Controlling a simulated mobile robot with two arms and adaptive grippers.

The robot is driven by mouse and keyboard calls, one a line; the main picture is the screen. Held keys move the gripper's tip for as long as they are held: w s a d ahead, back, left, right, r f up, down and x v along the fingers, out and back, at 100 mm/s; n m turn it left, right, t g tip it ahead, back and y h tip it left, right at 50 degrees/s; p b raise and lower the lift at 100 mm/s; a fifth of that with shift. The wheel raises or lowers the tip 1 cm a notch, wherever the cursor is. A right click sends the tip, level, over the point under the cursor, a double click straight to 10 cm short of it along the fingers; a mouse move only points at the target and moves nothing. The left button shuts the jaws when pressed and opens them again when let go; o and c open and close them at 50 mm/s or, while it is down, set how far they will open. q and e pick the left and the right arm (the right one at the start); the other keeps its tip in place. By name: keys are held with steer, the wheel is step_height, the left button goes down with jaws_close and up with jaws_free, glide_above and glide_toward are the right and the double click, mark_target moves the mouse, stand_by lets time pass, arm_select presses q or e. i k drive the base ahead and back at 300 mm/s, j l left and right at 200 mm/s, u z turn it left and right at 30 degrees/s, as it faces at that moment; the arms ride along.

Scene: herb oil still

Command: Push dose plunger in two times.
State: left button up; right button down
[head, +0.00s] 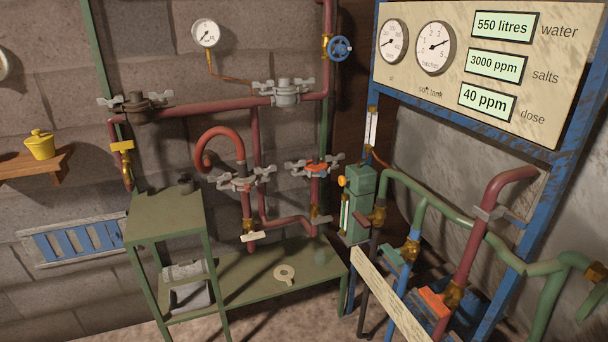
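A green dosing unit (359,199) stands beside the blue frame, right of the middle. A small orange-yellow knob (342,181) sticks out to the left near its top and looks like the dose plunger. How far in it sits is too small to tell. A narrow sight glass (345,215) shows below the knob. The panel's dose display (486,101) reads 40 ppm, under displays of 550 litres water and 3000 ppm salts. Neither of my grippers is in view.
Red pipes with clamps (279,93) and a blue handwheel (340,48) run along the wall. A green stand (166,216) and a low green bench (235,288) are in front. Green and red pipes (468,238) and a pale board (388,290) crowd the right.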

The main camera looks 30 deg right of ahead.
mark_target(342, 180)
steer(key=i+l, duration=0.15)
steer(key=l, duration=0.2)
steer(key=i+l+u, duration=0.1)
steer(key=l, duration=0.3)
steer(key=i+l, duration=0.2)
steer(key=l, duration=0.15)
